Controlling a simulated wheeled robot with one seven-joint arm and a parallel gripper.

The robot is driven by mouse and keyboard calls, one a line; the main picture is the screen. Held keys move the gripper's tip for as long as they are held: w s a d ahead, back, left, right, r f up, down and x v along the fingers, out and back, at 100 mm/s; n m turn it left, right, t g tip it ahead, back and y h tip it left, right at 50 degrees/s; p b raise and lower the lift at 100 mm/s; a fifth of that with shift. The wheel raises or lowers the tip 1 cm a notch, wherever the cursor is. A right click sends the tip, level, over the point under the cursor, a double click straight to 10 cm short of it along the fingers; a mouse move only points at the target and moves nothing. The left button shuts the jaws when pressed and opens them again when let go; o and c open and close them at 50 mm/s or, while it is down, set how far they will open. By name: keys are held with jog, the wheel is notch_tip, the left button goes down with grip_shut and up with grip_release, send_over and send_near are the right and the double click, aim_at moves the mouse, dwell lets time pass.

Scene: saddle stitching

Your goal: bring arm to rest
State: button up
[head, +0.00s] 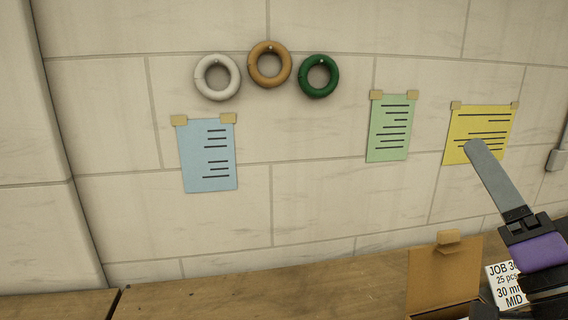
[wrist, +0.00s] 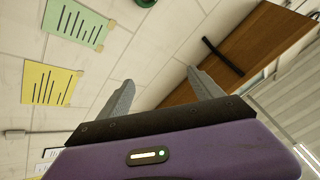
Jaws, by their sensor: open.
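My gripper (head: 482,165) reaches up from the lower right in the head view, in front of the wall near the yellow sheet. In the wrist view my gripper (wrist: 160,85) shows two grey fingers spread apart with nothing between them, above its purple body. The fingers are clear of the wall and the bench as far as I can tell. Part of the arm is cut off at the right edge of the head view.
A wooden bench (head: 200,295) runs along the wall. An open cardboard box (head: 440,275) and a JOB card (head: 507,283) stand close to my arm. Blue (head: 208,157), green (head: 389,128) and yellow (head: 478,125) sheets and three rings (head: 270,47) hang on the wall.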

jog(key=s+f+m+g+h, duration=0.1)
jog(key=s+f+g+h, duration=0.1)
jog(key=s+f+h, duration=0.6)
jog(key=s+f+g+h, duration=0.1)
jog(key=s+f, duration=0.4)
jog(key=f, duration=0.8)
jog(key=s+a+f+n+g+y, duration=0.3)
jog(key=s+f, duration=0.5)
jog(key=s, duration=0.3)
jog(key=s+a+f+n+g+y, duration=0.3)
jog(key=s+a+f+n, duration=0.1)
jog(key=s+f, duration=0.4)
jog(key=s, duration=0.2)
jog(key=shift+s+f+n+g, duration=0.3)
jog(key=shift+s+n, duration=0.1)
